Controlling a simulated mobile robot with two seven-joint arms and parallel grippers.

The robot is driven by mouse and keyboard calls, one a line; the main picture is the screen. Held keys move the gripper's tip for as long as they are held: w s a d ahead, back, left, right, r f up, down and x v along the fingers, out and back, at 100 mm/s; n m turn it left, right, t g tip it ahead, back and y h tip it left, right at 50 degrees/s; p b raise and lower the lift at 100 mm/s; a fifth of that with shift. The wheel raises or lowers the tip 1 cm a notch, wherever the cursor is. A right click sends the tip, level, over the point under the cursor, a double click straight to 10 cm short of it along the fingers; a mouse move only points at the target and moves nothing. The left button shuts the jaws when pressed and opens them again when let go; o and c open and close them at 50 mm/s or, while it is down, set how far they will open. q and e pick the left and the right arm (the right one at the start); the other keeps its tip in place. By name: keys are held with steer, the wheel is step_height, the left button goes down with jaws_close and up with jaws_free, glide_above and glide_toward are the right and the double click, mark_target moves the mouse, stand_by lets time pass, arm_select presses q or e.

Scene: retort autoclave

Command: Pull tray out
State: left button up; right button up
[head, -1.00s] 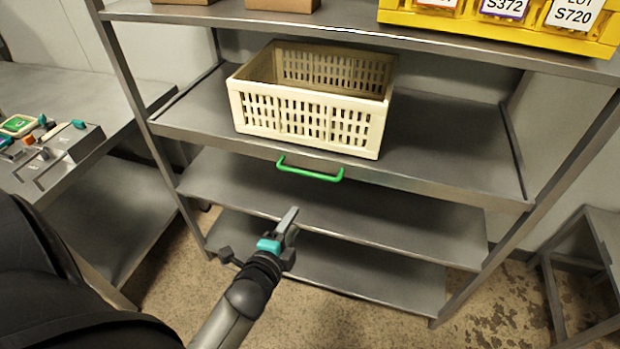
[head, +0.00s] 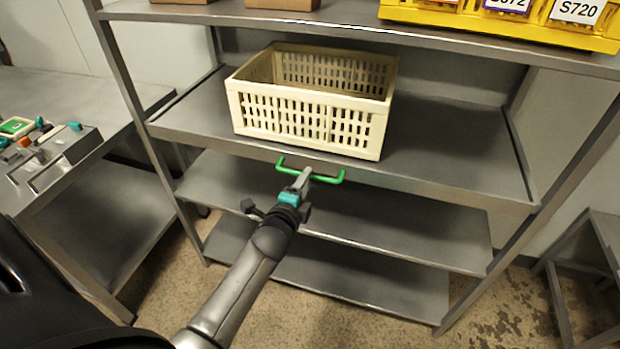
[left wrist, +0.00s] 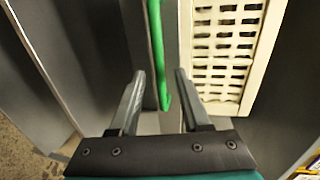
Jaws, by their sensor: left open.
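The tray is a grey sliding shelf (head: 440,168) in the rack, with a green handle (head: 333,180) on its front edge. A cream slotted crate (head: 300,110) stands on it. My left gripper (head: 304,173) is at the handle, in front of the shelf edge. In the left wrist view the open fingers (left wrist: 160,88) lie on either side of the lower end of the green handle (left wrist: 156,45), with gaps to both. The crate (left wrist: 225,50) shows beyond the right finger. My right gripper is not in view.
A yellow bin (head: 490,22) with labelled packs and brown boxes stand on the upper shelf. Lower shelves (head: 350,220) are bare. A bench with a control panel (head: 50,155) is at left, and a grey stand (head: 595,260) at right.

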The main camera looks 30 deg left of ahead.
arm_select(q)
steer(key=shift+b+x, duration=0.45)
steer(key=shift+x, duration=1.5)
jaws_close()
